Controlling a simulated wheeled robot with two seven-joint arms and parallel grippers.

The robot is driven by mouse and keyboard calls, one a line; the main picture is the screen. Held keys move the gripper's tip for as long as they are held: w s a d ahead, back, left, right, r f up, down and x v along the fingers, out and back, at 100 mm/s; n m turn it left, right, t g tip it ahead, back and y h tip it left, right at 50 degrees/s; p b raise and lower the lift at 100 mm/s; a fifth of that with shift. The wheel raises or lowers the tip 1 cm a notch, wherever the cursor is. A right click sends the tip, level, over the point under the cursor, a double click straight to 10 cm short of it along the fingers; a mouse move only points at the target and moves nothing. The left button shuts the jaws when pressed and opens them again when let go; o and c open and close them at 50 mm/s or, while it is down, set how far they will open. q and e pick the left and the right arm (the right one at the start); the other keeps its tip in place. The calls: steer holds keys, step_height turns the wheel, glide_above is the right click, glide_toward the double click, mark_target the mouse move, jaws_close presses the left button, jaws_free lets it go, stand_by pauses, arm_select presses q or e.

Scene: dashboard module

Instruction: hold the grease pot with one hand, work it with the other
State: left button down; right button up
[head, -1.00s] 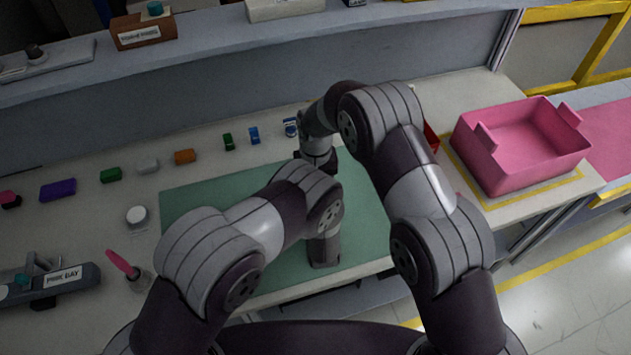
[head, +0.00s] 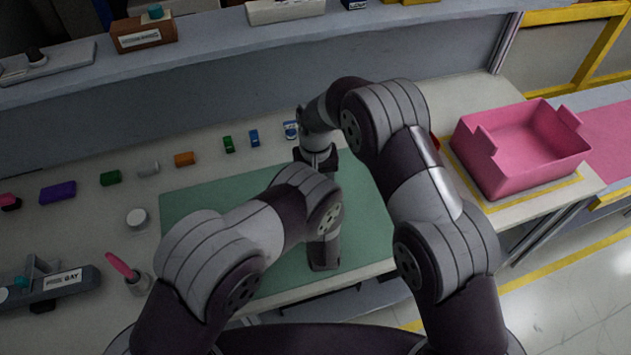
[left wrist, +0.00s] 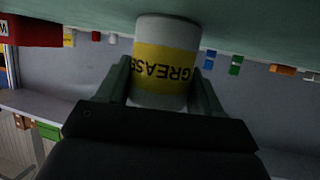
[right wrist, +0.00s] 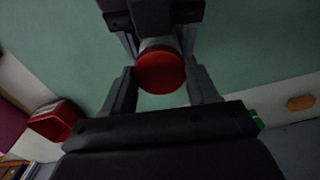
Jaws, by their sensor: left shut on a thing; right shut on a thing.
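The grease pot (left wrist: 165,65) is white with a yellow label reading GREASE, upside down in the left wrist view. My left gripper (left wrist: 163,84) is shut around its sides, close to the green mat (head: 205,205). In the right wrist view the pot's round red cap (right wrist: 160,72) faces the camera. My right gripper (right wrist: 162,84) is shut on the cap, one finger on each side. My left gripper's dark body shows just beyond it. In the head view my arms hide the pot and both fingertips.
A pink bin (head: 530,150) stands at right, and a small red bin (right wrist: 55,120) stands near the mat. Small coloured blocks, including an orange one (head: 184,159), line the table's back. A pot with a pink handle (head: 122,266) and a grey fixture (head: 60,285) are at left.

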steer(key=shift+r, duration=0.1)
steer(key=shift+r, duration=1.95)
arm_select(q)
steer(key=shift+c, duration=0.4)
jaws_free()
steer(key=shift+s, duration=0.1)
